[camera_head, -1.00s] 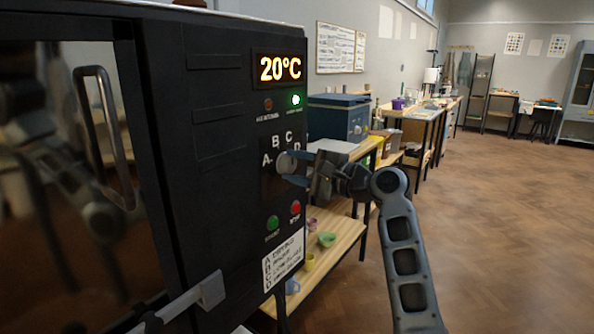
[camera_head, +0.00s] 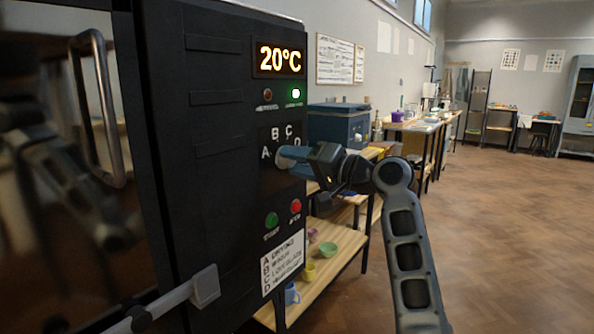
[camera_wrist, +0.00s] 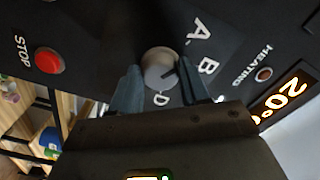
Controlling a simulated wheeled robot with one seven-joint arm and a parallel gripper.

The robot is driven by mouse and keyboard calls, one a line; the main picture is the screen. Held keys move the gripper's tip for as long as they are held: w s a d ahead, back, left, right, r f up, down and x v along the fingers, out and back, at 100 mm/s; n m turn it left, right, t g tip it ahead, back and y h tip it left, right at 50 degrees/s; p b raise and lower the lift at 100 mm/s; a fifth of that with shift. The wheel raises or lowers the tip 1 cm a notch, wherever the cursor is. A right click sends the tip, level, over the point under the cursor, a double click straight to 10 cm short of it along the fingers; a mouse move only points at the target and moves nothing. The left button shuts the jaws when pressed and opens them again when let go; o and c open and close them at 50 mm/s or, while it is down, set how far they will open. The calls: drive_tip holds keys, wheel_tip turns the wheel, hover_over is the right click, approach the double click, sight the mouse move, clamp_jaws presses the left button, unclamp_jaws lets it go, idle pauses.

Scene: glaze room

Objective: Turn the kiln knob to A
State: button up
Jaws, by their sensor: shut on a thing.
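The kiln knob (camera_wrist: 158,66) is a round grey dial on the black kiln panel. In the wrist view it sits between the two blue-grey fingers of my gripper (camera_wrist: 166,90), which is shut on it. A dark mark on its face points to the lower right, away from the letter A (camera_wrist: 200,32) and towards the C and D side; I cannot tell the exact letter. In the head view my gripper (camera_head: 300,155) reaches the knob (camera_head: 284,157) from the right and partly covers it. The letter A (camera_head: 266,153) is left of the knob there.
The kiln display (camera_head: 280,59) reads 20°C. Red stop button (camera_head: 296,206) and green button (camera_head: 271,221) sit below the knob. The kiln door handle (camera_head: 103,110) is at the left. A wooden shelf (camera_head: 345,262) with small pots stands beside the kiln.

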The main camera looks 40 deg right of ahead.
drive_tip(key=shift+f+n+b, duration=0.25)
drive_tip(key=shift+n+b, duration=0.4)
drive_tip(key=shift+n, duration=0.45)
drive_tip(key=o, duration=1)
drive_tip(key=shift+r, duration=0.15)
drive_tip(key=shift+d, duration=0.1)
drive_tip(key=shift+v, duration=3.85)
